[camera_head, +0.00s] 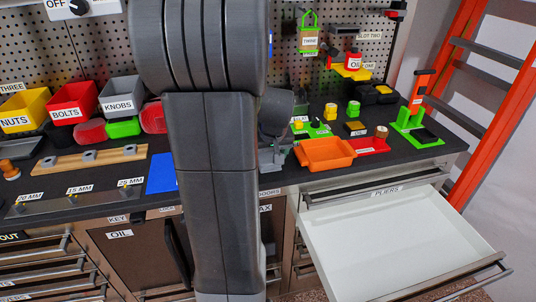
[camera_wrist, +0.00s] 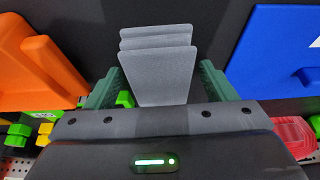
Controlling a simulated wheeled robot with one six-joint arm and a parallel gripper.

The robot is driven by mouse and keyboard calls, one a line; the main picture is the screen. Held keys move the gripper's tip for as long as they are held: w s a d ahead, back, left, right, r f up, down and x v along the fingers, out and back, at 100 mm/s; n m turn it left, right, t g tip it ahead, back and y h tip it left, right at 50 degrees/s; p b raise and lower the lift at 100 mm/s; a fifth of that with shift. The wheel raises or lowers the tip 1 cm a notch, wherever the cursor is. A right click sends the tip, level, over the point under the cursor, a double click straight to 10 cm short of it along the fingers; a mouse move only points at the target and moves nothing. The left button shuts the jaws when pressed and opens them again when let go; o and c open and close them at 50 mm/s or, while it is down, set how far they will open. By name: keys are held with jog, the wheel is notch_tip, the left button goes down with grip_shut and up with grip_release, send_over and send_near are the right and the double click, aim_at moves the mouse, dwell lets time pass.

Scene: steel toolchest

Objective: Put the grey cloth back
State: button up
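A grey layered piece with stepped edges (camera_wrist: 158,75) shows in the wrist view; it may be the folded grey cloth, but I cannot be sure. My gripper (camera_wrist: 160,68) has its two green fingers on either side of this piece, close to its edges. I cannot tell whether they touch it. In the head view my arm hides most of the gripper, which is over the counter between the blue panel (camera_head: 160,173) and the orange tray (camera_head: 325,153). No other grey cloth can be made out.
The PLIERS drawer (camera_head: 395,240) at right is open and looks empty. The counter holds the NUTS bin (camera_head: 22,122), BOLTS bin (camera_head: 70,114), KNOBS bin (camera_head: 119,105), a red tray (camera_head: 372,146) and a green stand (camera_head: 415,128). An orange ladder (camera_head: 459,45) stands at right.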

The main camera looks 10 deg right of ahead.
jog(key=shift+s+r, duration=0.1)
jog(key=shift+r, duration=0.35)
jog(key=v, duration=1.1)
jog(key=shift+r+p, duration=0.2)
jog(key=shift+p, duration=0.2)
jog(key=shift+o, duration=0.2)
